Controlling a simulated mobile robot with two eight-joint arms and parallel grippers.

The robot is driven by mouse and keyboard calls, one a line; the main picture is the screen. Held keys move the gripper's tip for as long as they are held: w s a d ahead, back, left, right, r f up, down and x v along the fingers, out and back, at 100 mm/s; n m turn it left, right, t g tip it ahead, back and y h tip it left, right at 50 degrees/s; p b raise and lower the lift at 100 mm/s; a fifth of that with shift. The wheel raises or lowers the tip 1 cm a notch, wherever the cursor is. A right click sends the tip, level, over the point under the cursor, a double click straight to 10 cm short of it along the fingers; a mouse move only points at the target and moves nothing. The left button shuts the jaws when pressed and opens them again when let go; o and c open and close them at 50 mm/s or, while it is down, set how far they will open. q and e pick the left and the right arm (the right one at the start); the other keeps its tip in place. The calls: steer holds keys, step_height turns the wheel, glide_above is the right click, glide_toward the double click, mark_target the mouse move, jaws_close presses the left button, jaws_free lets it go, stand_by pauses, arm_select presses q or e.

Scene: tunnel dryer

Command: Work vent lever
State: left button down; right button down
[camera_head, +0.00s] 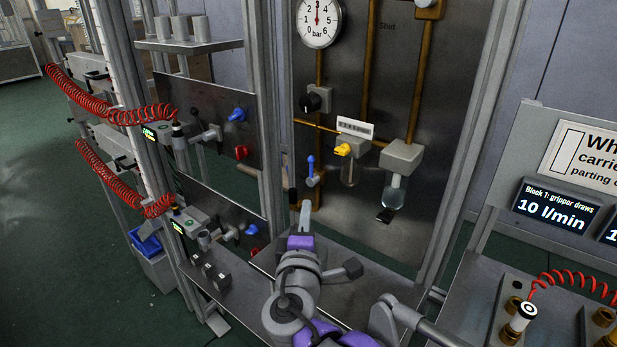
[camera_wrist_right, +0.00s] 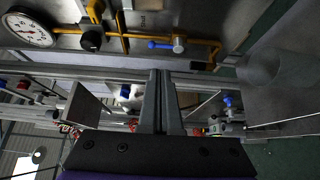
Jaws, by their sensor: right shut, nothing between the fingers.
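A blue lever (camera_head: 311,165) stands upright on a small valve on the metal panel, low on the left. It also shows in the wrist view (camera_wrist_right: 161,44), where it lies sideways because that picture is turned. A yellow lever (camera_head: 343,149) sits higher on the panel, to its right. No label marks either one as the vent lever. My right gripper (camera_head: 305,209) is just below the blue lever in the head view, apart from it in the wrist view. Its grey fingers (camera_wrist_right: 160,82) are together and empty. My left gripper is out of view.
A pressure gauge (camera_head: 318,22) and black knob (camera_head: 317,100) are above the levers. Glass bowls hang at the panel's right. A metal frame post (camera_head: 265,120) rises left of the panel, with blue and red valves beyond. A sloped display console (camera_head: 555,205) stands at right.

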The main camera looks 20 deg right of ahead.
mark_target(311, 168)
steer(key=x, duration=1.4)
steer(key=shift+f+b, duration=0.1)
steer(key=shift+b, duration=0.2)
steer(key=shift+w+a+n+g+p, duration=0.1)
steer(key=shift+w+n+g+p, duration=0.15)
steer(key=shift+n+p, duration=0.25)
steer(key=w+a+n+g+p, duration=0.1)
steer(key=n+g+p, duration=0.1)
steer(key=n+g, duration=0.1)
steer(key=w+a+f+n+g+h+p, duration=0.1)
steer(key=n+g+p, duration=0.1)
steer(key=n, duration=0.1)
steer(key=w+a+n+g+h+p, duration=0.1)
steer(key=w+n+g+p, duration=0.1)
steer(key=n+g+p, duration=0.1)
steer(key=shift+a+f+g, duration=0.15)
steer(key=shift+f+g, duration=0.05)
steer(key=shift+g, duration=0.15)
steer(key=shift+s+f, duration=0.1)
steer(key=shift+f, duration=0.05)
stand_by(0.3)
